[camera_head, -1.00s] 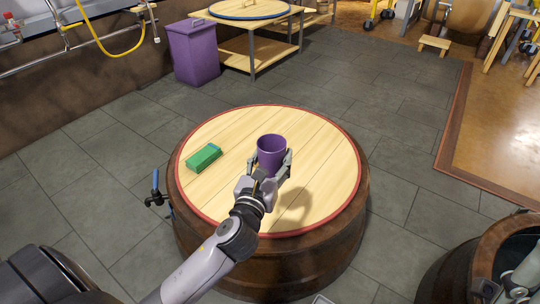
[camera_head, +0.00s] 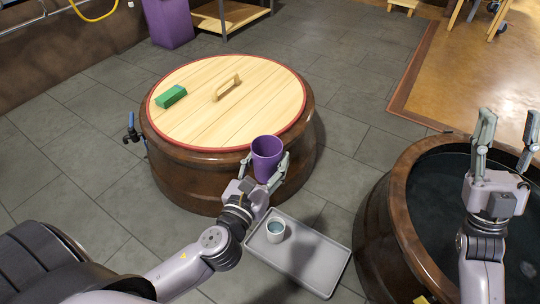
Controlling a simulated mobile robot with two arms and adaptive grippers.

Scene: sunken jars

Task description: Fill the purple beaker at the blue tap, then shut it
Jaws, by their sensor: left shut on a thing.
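The purple beaker (camera_head: 267,158) is upright in my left gripper (camera_head: 265,172), whose fingers are shut around its sides. It is held in front of the lidded jar's near right edge, and its inside cannot be seen well enough to tell the contents. The blue tap (camera_head: 131,130) sticks out from the left side of the lidded brown jar (camera_head: 215,178), left of the beaker and apart from it. My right gripper (camera_head: 505,135) is open and empty, upright over the open jar at the right.
A green block (camera_head: 171,96) lies on the wooden lid (camera_head: 240,68), which has a handle (camera_head: 227,87). A grey tray (camera_head: 310,262) with a white cup (camera_head: 275,229) sits below the beaker. An open jar (camera_head: 378,235) of dark liquid stands at right. Grey floor is clear at left.

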